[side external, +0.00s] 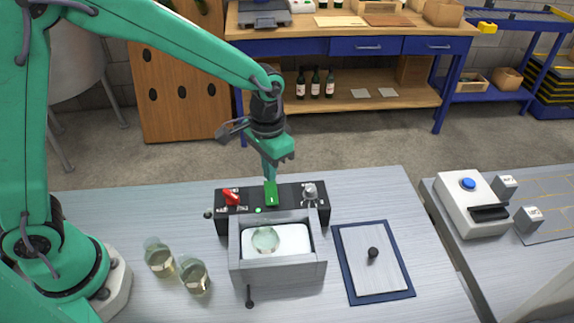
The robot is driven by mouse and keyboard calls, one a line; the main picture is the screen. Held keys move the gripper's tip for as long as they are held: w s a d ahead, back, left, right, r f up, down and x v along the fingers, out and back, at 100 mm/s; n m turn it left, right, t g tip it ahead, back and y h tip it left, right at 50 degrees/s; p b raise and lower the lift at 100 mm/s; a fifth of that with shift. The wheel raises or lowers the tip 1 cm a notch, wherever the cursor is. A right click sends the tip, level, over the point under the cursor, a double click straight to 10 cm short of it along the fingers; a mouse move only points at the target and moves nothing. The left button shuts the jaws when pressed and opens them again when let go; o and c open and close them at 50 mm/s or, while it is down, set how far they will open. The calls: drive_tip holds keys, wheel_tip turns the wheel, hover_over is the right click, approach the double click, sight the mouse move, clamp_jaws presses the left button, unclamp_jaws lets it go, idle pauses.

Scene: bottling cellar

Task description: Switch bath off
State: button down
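The bath (240,270) is a grey open-topped box with a white inside. A round clear glass vessel (265,240) sits in it. Behind it is the black control panel (292,196) with a red knob (231,197) at left, a green switch (271,196) in the middle and a grey knob (310,191) at right. A small green light (258,210) glows below the switch. My gripper (270,178) points down with its tip directly over the green switch. I cannot tell whether it touches, or how its fingers are set.
Two glass jars (194,275) with pale liquid stand left of the bath. A grey lid (374,258) with a black knob lies on a blue-edged mat (384,299) at right. A white device with a blue button (468,184) stands on the right-hand table. A dark lever (249,297) projects at the bath's front.

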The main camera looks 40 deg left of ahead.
drive_tip(key=shift+f, duration=1)
idle(0.3)
drive_tip(key=shift+r, duration=3.05)
drive_tip(key=shift+a+r, duration=0.2)
drive_tip(key=shift+r, duration=0.05)
drive_tip(key=s+a+r+n+t, duration=0.1)
drive_tip(key=s+a+r+t, duration=0.1)
drive_tip(key=s+a+r, duration=0.3)
drive_tip(key=s+a+r+n+t, duration=0.2)
drive_tip(key=s+a+r, duration=0.3)
drive_tip(key=s+a, duration=0.3)
drive_tip(key=s+t, duration=0.1)
drive_tip(key=s, duration=0.3)
drive_tip(key=shift+a+r+t, duration=0.15)
drive_tip(key=shift+a+t, duration=0.15)
drive_tip(key=shift+a, duration=0.05)
